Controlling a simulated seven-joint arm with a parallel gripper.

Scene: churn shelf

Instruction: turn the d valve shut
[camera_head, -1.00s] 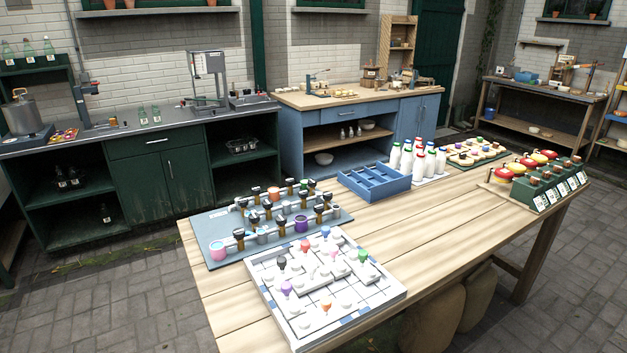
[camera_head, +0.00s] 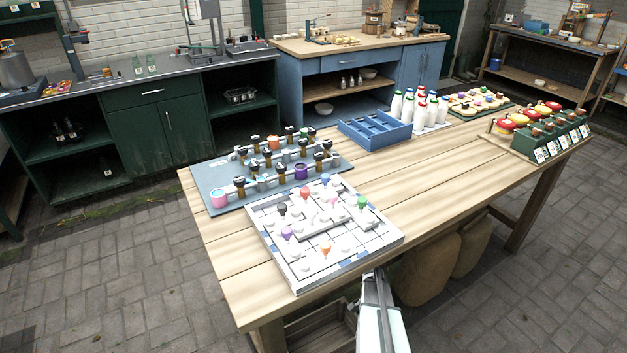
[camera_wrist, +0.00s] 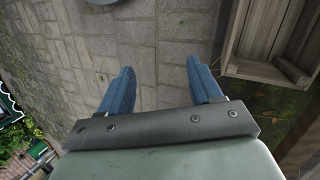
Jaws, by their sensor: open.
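The valve board (camera_head: 215,178) is a blue-grey panel at the left end of the wooden table. It carries pipes and several valves (camera_head: 272,170) with black-topped handles and brown stems, plus small coloured cups. The letters on the valves are too small to read, so I cannot tell which is the d valve. My gripper (camera_wrist: 160,82) shows in the wrist view with its two blue fingers apart and nothing between them. It points at the paved floor, away from the board. In the head view a part of my arm shows at the bottom, in front of the table.
A white maze-like board (camera_head: 275,255) with coloured pegs lies in front of the valve board. A blue divided crate (camera_head: 374,132), white bottles (camera_head: 420,110) and a green labelled rack (camera_head: 552,138) stand farther right. Bare planks (camera_head: 440,185) lie between. A wooden crate (camera_wrist: 270,40) is on the floor.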

